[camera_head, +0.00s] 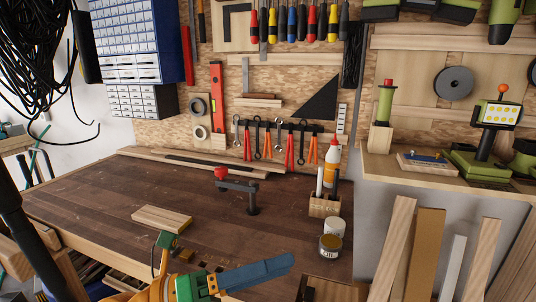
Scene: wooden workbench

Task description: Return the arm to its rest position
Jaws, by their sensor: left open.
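My left gripper (228,260) is at the bottom centre, in front of the wooden workbench (110,205). It has orange, green and blue parts and is cut off by the lower picture edge. Its jaws are open, with a long blue finger pointing right and a small dark green part standing up on the left. I see nothing held between them. The gripper covers part of the bench's front edge. My right gripper is not in view.
A wood block (162,219), a red-topped clamp (237,190), a pen holder (325,206), a white pot (334,228) and an oil tin (331,248) stand on the bench. Wood strips (200,162) lie at the back. Boards (394,248) lean at right. The bench's left part is clear.

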